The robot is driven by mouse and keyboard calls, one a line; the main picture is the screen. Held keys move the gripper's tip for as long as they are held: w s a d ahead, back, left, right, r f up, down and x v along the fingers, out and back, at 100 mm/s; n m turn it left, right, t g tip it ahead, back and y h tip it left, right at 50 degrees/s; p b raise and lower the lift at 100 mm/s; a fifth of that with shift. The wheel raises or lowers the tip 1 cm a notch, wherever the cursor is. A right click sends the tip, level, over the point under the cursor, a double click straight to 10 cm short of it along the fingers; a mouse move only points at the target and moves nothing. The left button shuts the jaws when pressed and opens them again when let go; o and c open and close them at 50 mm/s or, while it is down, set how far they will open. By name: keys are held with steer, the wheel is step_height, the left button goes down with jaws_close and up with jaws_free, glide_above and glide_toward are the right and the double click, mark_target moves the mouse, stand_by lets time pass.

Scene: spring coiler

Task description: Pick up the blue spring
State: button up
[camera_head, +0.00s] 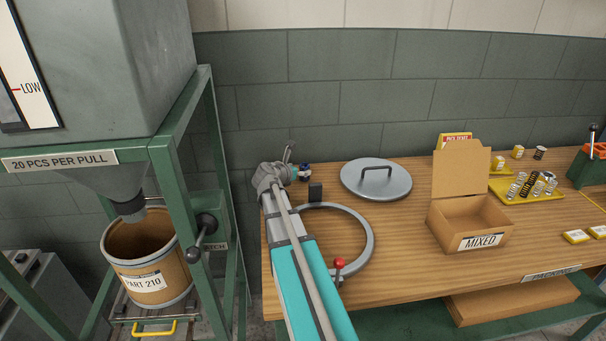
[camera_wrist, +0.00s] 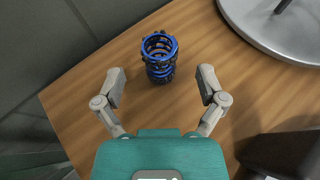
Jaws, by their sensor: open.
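The blue spring (camera_wrist: 159,57) stands on the wooden table in the wrist view, with a dark coil visible around its blue rings. It lies ahead of my gripper (camera_wrist: 161,82), roughly centred between the two open fingers and a little beyond their tips. Nothing is held.
A grey lid (camera_head: 376,181) with a handle lies right of the spring. A small black block (camera_head: 315,192) and a grey ring (camera_head: 371,240) are nearer. An open MIXED box (camera_head: 483,241) and a yellow tray (camera_head: 511,194) of springs stand farther right. The wall is close behind.

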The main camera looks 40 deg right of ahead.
mark_target(301, 168)
steer(key=shift+b+x, duration=0.7)
steer(key=shift+x, duration=1.5)
steer(key=shift+w, duration=0.1)
jaws_close()
